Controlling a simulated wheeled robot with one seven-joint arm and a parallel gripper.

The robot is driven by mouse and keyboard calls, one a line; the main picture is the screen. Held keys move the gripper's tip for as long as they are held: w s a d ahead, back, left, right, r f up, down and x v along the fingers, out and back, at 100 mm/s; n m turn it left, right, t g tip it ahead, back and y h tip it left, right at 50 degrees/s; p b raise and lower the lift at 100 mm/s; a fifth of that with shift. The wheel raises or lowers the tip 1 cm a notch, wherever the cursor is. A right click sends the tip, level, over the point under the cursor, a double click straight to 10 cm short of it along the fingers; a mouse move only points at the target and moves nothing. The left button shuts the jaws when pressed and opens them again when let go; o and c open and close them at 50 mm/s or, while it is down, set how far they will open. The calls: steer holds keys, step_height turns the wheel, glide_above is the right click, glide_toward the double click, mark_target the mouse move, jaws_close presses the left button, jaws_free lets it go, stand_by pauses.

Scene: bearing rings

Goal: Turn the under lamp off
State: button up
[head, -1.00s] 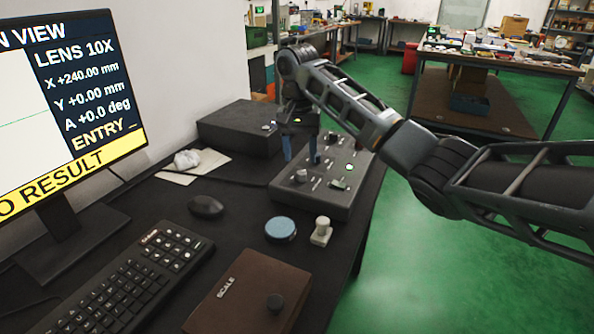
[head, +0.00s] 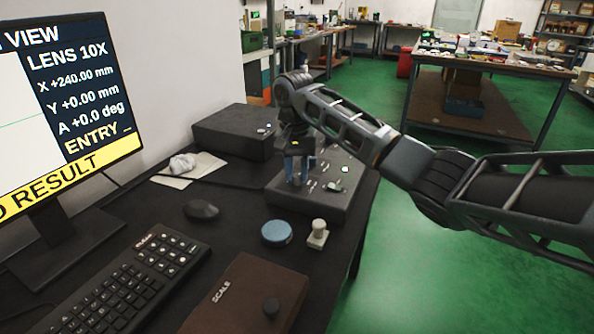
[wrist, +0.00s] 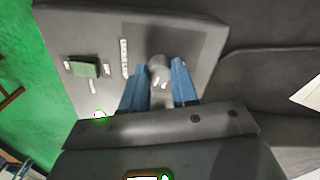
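A dark grey control box (head: 330,205) stands on the black desk, with several small controls on its top. A grey knob (wrist: 158,68) shows on the box in the wrist view. My gripper (head: 297,182) points down over the left part of the box. In the wrist view, the blue fingers of my gripper (wrist: 160,72) stand apart on either side of the knob, with a gap on each side. A green switch (head: 335,186) and a lit green-white lamp (head: 345,169) are on the box to the right of my gripper. The labels are too small to read.
A second dark box (head: 230,130) stands behind, against the wall. A blue round piece (head: 277,232), a pale knobbed piece (head: 317,235), a mouse (head: 201,210), a keyboard (head: 130,280) and a brown scale box (head: 250,295) lie in front. A monitor (head: 75,150) stands at left.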

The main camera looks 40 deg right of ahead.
jaws_close()
